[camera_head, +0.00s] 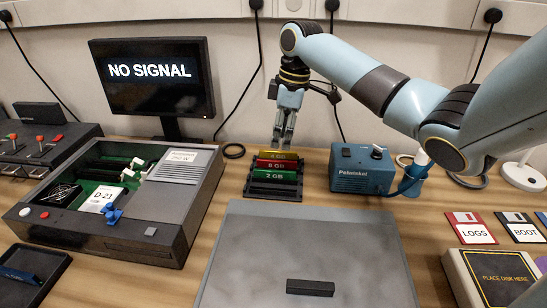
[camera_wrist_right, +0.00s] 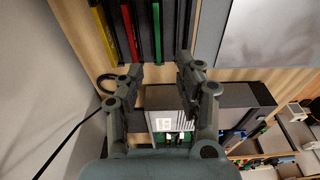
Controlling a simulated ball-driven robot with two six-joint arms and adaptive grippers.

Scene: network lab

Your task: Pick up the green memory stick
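My right gripper (camera_head: 284,143) points down at the back of the rack, by the yellow stick. In the right wrist view the gripper (camera_wrist_right: 160,74) is open, with nothing between its fingers. My left gripper is not in view.
An open computer case (camera_head: 120,228) stands left of the rack, and a blue Pebwinkel box (camera_head: 362,170) right of it. A grey mat (camera_head: 300,250) with a black bar (camera_head: 310,288) lies in front. A monitor (camera_head: 155,80) stands behind the case. Floppy disks (camera_head: 470,228) lie far right.

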